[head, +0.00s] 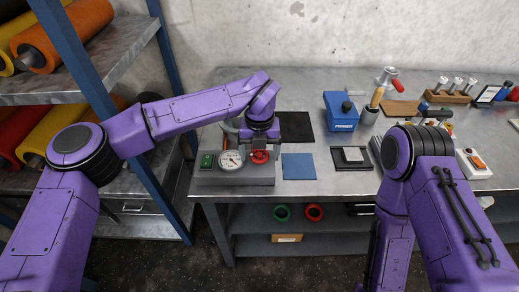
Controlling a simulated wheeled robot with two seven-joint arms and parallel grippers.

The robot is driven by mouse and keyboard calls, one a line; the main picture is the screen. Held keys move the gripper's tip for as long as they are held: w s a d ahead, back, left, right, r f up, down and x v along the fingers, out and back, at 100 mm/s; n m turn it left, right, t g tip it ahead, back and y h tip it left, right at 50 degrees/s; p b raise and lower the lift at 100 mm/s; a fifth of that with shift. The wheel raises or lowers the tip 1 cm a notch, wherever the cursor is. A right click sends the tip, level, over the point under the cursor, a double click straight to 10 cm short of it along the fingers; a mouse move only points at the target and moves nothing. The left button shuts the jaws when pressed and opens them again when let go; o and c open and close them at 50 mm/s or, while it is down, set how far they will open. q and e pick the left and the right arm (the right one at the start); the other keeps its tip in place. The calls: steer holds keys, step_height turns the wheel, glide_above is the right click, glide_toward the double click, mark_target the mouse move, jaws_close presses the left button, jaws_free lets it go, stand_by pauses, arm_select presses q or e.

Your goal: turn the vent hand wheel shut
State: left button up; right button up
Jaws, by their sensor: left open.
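The red hand wheel (260,157) sits on a low grey unit (235,181) at the near left of the metal bench, just right of a round white dial gauge (230,160). My left gripper (260,148) points down right over the hand wheel and partly covers it. It is open; its fingers are small and mostly hidden below the wrist, so I cannot tell whether they touch the wheel. My right arm folds down at the right, and its gripper is not in the picture.
A blue mat (298,167) and a dark mat (296,127) lie to the right. A blue-post rack (167,45) with rolls is close on the left.

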arm_select(q)
steer(key=shift+c, duration=0.4)
steer(key=shift+w, duration=0.1)
steer(key=c, duration=1)
steer(key=m+p, duration=0.1)
steer(key=m, duration=0.1)
steer(key=m+p, duration=0.1)
steer(key=shift+r+m+p, duration=0.2)
steer(key=shift+m+p, duration=0.15)
steer(key=shift+m, duration=0.05)
steer(key=m+p, duration=0.3)
steer(key=m, duration=0.2)
steer(key=m+p, duration=0.2)
steer(key=m, duration=0.2)
steer(key=shift+m, duration=0.4)
steer(key=m+p, duration=0.1)
steer(key=m, duration=0.3)
steer(key=shift+f, duration=0.1)
steer(key=shift+m+p, duration=0.3)
